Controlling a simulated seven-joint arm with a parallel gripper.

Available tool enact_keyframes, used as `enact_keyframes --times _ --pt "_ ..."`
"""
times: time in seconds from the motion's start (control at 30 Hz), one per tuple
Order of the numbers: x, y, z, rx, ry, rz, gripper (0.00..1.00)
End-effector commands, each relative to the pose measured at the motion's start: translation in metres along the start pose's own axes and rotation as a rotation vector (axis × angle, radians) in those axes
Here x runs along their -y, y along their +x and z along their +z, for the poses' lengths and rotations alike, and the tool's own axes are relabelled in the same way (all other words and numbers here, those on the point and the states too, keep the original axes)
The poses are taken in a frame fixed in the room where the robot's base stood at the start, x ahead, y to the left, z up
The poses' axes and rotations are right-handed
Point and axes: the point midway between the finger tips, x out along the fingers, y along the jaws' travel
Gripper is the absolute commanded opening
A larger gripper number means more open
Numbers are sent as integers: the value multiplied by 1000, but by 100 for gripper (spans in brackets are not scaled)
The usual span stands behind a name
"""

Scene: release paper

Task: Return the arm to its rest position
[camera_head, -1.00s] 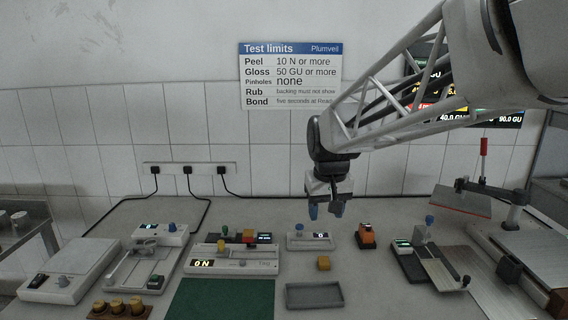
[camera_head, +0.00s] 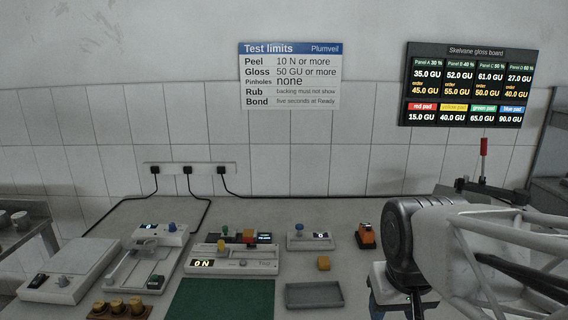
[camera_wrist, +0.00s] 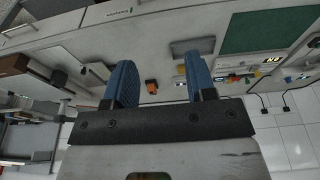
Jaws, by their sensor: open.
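My gripper shows in the wrist view (camera_wrist: 160,85) with its two blue fingers wide apart and nothing between them. In the head view my arm is folded low at the right, and its wrist covers most of the gripper (camera_head: 400,304); only a bit of blue finger shows under it. The gripper is above the right part of the bench, to the right of the grey tray (camera_head: 314,295), and apart from it.
My arm hides the bench's right part. A red-handled lever (camera_head: 483,147) rises behind it.

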Motion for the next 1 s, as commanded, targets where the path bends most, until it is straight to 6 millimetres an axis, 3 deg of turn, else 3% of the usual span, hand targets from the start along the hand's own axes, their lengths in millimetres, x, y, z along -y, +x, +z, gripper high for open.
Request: enact_keyframes --times 0.1,0.3,1.0 --pt "-4 5 22 -7 14 3 51" --pt "-7 10 40 -12 25 5 51" --pt "-7 10 41 -12 26 6 51"
